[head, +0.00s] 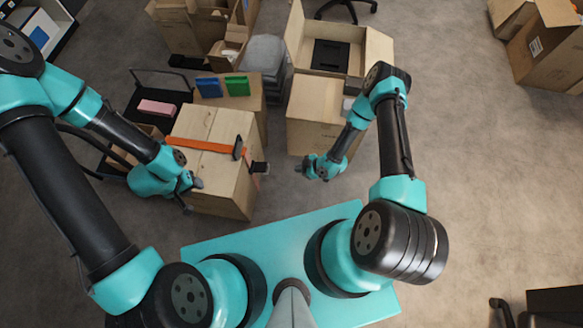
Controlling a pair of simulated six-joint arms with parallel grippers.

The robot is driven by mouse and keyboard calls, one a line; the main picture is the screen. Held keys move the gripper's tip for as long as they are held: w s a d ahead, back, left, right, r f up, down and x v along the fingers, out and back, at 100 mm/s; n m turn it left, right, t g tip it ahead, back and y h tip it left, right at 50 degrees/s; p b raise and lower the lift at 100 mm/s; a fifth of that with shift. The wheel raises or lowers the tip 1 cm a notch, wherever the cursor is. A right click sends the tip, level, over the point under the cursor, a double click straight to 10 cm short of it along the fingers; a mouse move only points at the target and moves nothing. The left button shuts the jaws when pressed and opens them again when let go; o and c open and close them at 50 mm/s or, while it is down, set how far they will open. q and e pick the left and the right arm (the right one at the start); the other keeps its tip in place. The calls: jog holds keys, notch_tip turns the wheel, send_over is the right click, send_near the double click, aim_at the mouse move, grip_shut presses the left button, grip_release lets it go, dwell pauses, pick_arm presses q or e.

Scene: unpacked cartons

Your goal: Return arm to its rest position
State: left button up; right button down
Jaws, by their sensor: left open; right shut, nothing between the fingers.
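My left arm comes in from the left, and its gripper (192,190) is at the left front side of a closed carton with an orange strap. The gripper is small in the view but open, and I see nothing held in it. I cannot tell whether it touches the carton. My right gripper (306,170) hangs over the floor, just in front of an open carton and to the right of the strapped carton. It is shut and empty. Both arms rise from my teal base at the bottom of the view.
The strapped carton (208,177) has an orange strap (200,146) with dark ends. Behind it stand a carton with blue (209,87) and green (237,86) items and a grey bin (263,55). An open carton (317,112) stands behind my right gripper.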

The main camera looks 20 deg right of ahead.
jog(key=shift+s+d, duration=0.1)
jog(key=shift+d, duration=0.1)
dwell(0.4)
jog(key=s+d+r+m+g+h, duration=0.1)
jog(key=s+d+r+m+h, duration=0.1)
jog(key=r+m, duration=0.5)
jog(key=s+d+r+m+g+h, duration=0.2)
jog(key=r+m, duration=0.5)
jog(key=r, duration=1.2)
jog(key=s+d+h, duration=0.1)
jog(key=s, duration=0.1)
jog(key=shift+s+d+r+m+g+h, duration=0.3)
jog(key=shift+s, duration=0.1)
